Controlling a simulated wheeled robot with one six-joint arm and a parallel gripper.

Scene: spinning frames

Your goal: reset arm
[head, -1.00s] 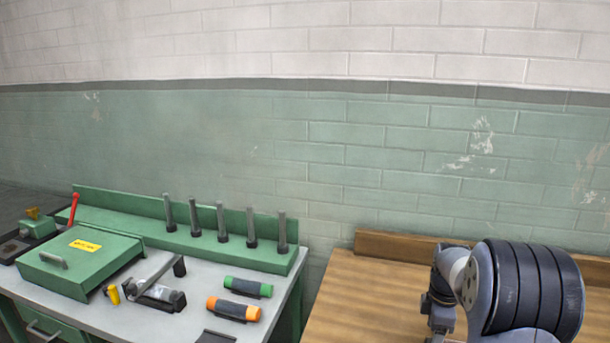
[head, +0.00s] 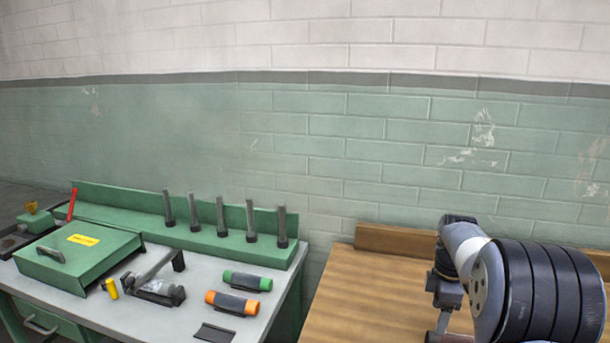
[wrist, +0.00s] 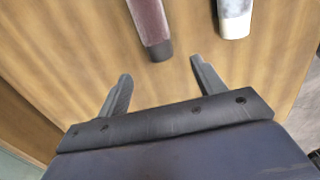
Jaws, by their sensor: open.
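My gripper (wrist: 160,85) shows in the wrist view with its two fingers spread apart and nothing between them. It is over a wooden surface (wrist: 60,50). Past the fingertips lie a dull red bobbin-like piece with a dark end (wrist: 152,25) and a second piece with a white end (wrist: 235,20), both cut off by the top edge. Neither visibly touches the fingers. In the head view my arm is over the wooden table (head: 350,300) at the right, and the fingers cannot be made out there.
A grey-topped bench (head: 130,320) at left holds a green box (head: 65,270), several upright spindles (head: 221,218) on a green rail, a green roll (head: 248,281), an orange roll (head: 232,303) and a clamp-like device (head: 155,285). A gap separates bench and table. A brick wall (head: 330,160) stands behind.

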